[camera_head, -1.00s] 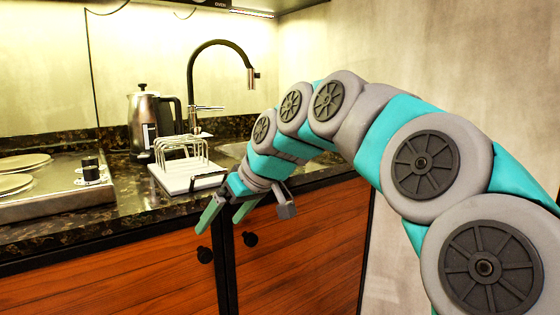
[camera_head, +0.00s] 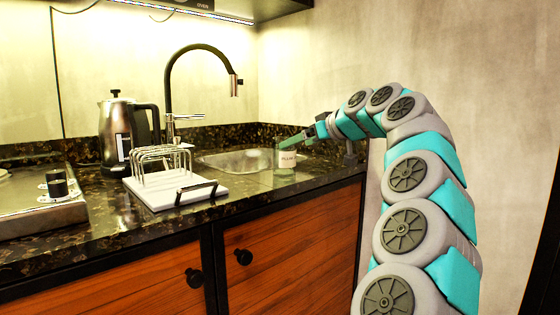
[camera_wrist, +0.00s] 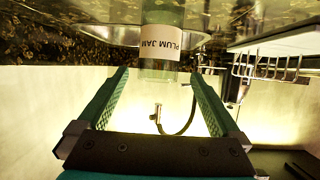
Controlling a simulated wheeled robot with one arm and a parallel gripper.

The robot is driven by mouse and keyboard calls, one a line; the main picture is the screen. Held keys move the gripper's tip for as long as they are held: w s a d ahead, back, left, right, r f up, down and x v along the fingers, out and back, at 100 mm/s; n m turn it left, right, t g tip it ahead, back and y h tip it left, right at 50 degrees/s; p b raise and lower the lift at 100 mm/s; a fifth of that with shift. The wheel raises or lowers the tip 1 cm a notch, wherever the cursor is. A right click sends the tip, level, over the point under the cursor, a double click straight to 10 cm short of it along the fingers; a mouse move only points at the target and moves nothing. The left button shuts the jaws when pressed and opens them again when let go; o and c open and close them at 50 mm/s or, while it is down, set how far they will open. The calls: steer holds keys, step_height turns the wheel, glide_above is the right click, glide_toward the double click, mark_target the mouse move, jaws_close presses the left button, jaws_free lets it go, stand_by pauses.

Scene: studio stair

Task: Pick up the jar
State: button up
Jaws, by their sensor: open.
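The jar (camera_head: 285,161) is a small glass jar with a white label, standing on the dark counter just right of the sink. In the wrist view, which is upside down, the jar (camera_wrist: 161,46) shows a "PLUM JAM" label and a greenish glass body. My gripper (camera_head: 296,140) is at the jar, with its green fingers reaching in from the right near the jar's top. In the wrist view my gripper (camera_wrist: 160,80) is open, and the jar lies just beyond and between the fingertips. Neither finger clearly touches it.
The sink (camera_head: 240,160) and black tap (camera_head: 168,85) are left of the jar. A wire rack on a white tray (camera_head: 170,195), a kettle (camera_head: 122,132) and a hob (camera_head: 38,210) stand further left. The wall is close behind my arm.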

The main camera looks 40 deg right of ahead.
steer(key=p+x, duration=0.1)
steer(key=x, duration=0.6)
steer(key=shift+w+d, duration=0.1)
steer(key=shift+w, duration=0.2)
steer(key=c, duration=1.5)
steer(key=shift+r, duration=0.1)
steer(key=shift+r, duration=0.1)
steer(key=shift+s+a+r, duration=0.15)
steer(key=shift+s+r, duration=0.55)
steer(key=shift+r, duration=0.2)
steer(key=shift+s+a+r, duration=0.15)
steer(key=shift+s+r, duration=0.6)
steer(key=shift+r, duration=0.1)
steer(key=s, duration=0.4)
steer(key=s+a+r+b, duration=0.1)
steer(key=s, duration=0.3)
steer(key=s+a+b, duration=0.1)
steer(key=s, duration=0.4)
steer(key=shift+a+r, duration=0.15)
steer(key=shift+a, duration=0.05)
